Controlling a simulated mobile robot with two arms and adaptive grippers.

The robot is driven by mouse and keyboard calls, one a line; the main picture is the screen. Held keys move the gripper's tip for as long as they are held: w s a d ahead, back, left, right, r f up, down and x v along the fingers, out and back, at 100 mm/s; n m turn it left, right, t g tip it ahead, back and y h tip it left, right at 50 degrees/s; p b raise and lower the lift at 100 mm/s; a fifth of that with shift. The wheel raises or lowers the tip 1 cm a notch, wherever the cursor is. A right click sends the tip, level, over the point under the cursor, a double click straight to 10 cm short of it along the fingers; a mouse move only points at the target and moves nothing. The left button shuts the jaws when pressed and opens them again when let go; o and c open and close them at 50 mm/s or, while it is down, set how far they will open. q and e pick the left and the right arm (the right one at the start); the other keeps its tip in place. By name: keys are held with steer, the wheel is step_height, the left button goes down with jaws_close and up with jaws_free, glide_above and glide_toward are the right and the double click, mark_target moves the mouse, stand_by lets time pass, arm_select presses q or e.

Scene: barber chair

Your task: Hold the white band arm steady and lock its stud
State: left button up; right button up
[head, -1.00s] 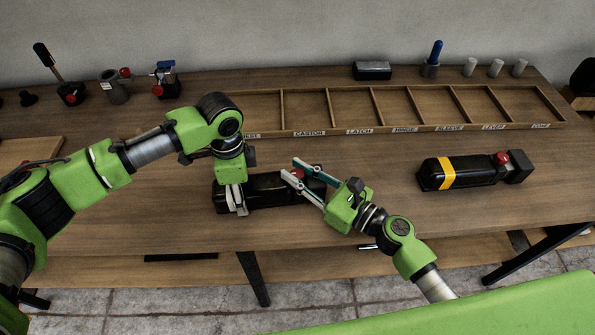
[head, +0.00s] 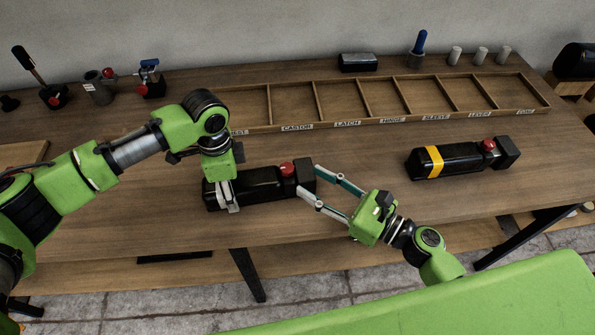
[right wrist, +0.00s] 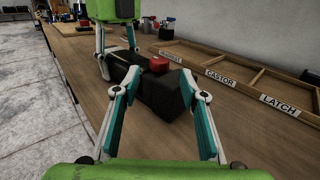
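A black arm (head: 262,187) lies on the table with a red stud (head: 287,169) standing up near its right end. I cannot make out a white band on it; my left gripper covers its left part. My left gripper (head: 228,198) comes down from above with its fingers on either side of this arm and appears shut on it. My right gripper (head: 309,180) is open and empty at the arm's right end, with the fingers spread. In the right wrist view the stud (right wrist: 158,64) shows beyond the open fingertips, untouched.
A second black arm with a yellow band (head: 433,161) and red stud lies to the right. A labelled wooden compartment tray (head: 262,130) runs along the back. Small fixtures (head: 97,88) stand at back left, a blue-handled tool (head: 419,42) and grey cylinders (head: 481,56) behind the tray.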

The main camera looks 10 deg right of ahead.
steer(key=shift+v, duration=1.9)
arm_select(q)
steer(key=o, duration=1.7)
steer(key=shift+o, duration=0.2)
